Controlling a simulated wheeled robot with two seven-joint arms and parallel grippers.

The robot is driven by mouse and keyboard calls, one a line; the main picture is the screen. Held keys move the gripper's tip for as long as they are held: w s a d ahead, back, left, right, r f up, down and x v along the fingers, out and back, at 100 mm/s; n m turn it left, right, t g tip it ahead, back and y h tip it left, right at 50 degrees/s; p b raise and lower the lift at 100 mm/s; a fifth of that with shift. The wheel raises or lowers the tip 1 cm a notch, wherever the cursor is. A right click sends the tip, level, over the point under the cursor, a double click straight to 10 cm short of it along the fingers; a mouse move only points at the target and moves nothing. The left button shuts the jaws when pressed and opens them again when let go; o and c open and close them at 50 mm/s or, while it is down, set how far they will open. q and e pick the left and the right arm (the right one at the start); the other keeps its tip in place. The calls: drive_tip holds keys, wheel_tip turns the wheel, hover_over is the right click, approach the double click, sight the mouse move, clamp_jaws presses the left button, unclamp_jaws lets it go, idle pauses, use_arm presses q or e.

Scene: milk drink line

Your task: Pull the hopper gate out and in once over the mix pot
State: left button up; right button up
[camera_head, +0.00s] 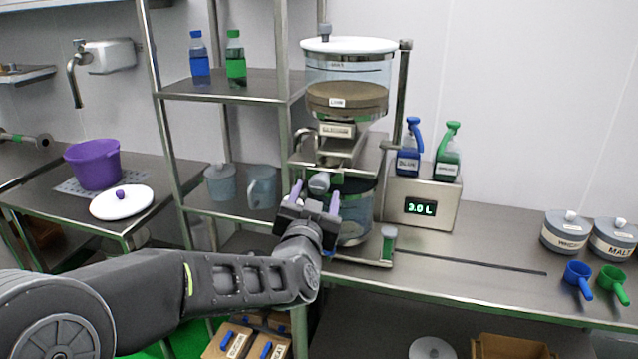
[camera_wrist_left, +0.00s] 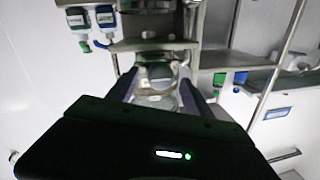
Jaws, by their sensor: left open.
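The hopper (camera_head: 347,82) is a clear drum with a white lid and brown powder inside, on a steel stand. Below its outlet, the hopper gate (camera_head: 319,182) shows a grey rounded handle end facing me. The mix pot (camera_head: 356,212), a bluish see-through vessel, stands under the hopper, partly hidden by my gripper. My left gripper (camera_head: 316,197) is open, its two purple-tipped fingers on either side of and just below the gate handle. In the left wrist view, a pale rounded part (camera_wrist_left: 157,84) lies between the fingers; contact cannot be told.
A scale box reading 3.0 L (camera_head: 421,208) with blue and green spray bottles stands right of the pot. A steel shelf post (camera_head: 284,110) rises close left of my gripper. Two grey tubs and two scoops sit far right; the bench between is mostly clear.

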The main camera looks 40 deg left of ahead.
sight(318, 189)
use_arm(q)
drive_tip(key=p+x, duration=0.1)
drive_tip(key=x, duration=0.3)
drive_tip(key=shift+w+a, duration=0.1)
drive_tip(key=shift+a, duration=0.05)
drive_tip(key=shift+c, duration=0.3)
clamp_jaws()
idle(0.6)
